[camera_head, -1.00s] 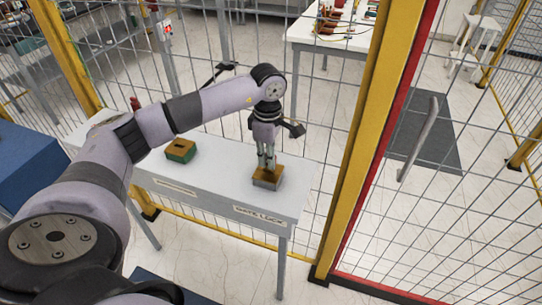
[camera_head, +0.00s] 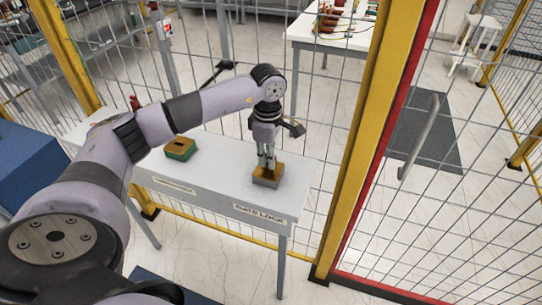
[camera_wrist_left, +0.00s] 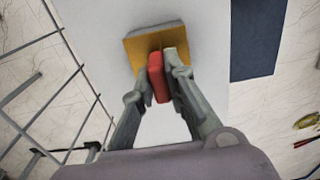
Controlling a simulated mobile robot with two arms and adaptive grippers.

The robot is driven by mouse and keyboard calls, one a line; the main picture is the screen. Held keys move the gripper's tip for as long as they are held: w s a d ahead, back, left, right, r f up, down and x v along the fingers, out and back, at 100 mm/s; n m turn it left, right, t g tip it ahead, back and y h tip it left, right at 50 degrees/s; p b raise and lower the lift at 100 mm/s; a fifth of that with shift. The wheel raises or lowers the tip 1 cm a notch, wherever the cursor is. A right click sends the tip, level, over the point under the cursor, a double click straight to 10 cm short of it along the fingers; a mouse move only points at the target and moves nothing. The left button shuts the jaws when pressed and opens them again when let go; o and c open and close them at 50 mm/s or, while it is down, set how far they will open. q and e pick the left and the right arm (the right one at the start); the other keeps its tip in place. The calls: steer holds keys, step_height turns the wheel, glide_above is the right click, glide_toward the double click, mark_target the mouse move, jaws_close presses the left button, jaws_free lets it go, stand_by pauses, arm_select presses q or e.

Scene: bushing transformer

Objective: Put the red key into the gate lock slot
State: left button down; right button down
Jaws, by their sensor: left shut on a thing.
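The red key (camera_wrist_left: 158,77) is between the fingers of my left gripper (camera_wrist_left: 159,80) in the left wrist view, and the fingers are shut on it. The key's far end is at the yellow-topped lock block (camera_wrist_left: 143,44); I cannot tell whether it is in the slot, as the key and fingers cover that spot. In the head view my left gripper (camera_head: 266,165) points straight down onto this grey-sided lock block (camera_head: 267,176), at the right end of the white table. The key is hidden there. My right gripper is not in view.
A green block with a yellow slotted top (camera_head: 181,149) sits on the white table (camera_head: 222,178), left of the lock block. A wire mesh fence runs behind the table. A yellow post (camera_head: 365,140) and the red-edged gate stand to the right.

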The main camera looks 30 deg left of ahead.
arm_select(q)
steer(key=shift+f, duration=0.3)
stand_by(0.4)
steer(key=c, duration=1.5)
jaws_free()
steer(key=shift+c, duration=0.2)
steer(key=shift+r, duration=0.15)
step_height(320, 180, up, 12)
steer(key=shift+d, duration=0.1)
